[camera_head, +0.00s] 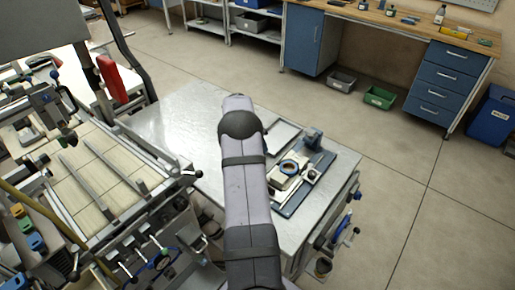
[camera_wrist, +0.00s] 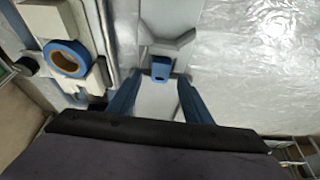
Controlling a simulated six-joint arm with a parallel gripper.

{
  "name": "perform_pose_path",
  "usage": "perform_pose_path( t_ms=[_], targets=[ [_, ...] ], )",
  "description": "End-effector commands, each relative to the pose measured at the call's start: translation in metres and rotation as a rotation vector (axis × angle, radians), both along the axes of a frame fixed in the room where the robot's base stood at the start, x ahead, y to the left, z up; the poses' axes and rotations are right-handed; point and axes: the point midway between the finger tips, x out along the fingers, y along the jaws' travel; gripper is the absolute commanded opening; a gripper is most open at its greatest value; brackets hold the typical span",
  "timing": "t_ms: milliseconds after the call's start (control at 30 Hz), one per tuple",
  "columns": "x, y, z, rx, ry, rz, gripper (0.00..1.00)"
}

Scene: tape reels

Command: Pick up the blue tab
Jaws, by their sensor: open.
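The blue tab (camera_wrist: 160,69) is a small block on a grey metal fixture (camera_wrist: 168,22) at the upper middle of the wrist view. My gripper (camera_wrist: 160,78) is open, with one blue finger on each side of the tab in the picture. Nothing is visibly held between the fingers. I cannot tell the height gap between the fingertips and the tab. In the head view, my own arm hides the gripper and the tab.
The shiny metal tabletop (camera_wrist: 255,65) is bare to the right in the wrist view.

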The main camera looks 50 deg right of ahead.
Motion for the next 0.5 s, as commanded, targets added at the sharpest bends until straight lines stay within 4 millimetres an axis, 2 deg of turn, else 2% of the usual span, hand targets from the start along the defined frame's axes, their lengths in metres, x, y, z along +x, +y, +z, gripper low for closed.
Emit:
perform_pose_path(
  t_ms=[200, 467, 500],
  targets=[
    [-0.001, -0.005, -0.012, 0.000, 0.001, -0.001, 0.45],
    [-0.001, -0.005, -0.015, 0.001, 0.001, 0.000, 0.45],
    [-0.001, -0.005, -0.015, 0.001, 0.001, 0.000, 0.36]
  ],
)
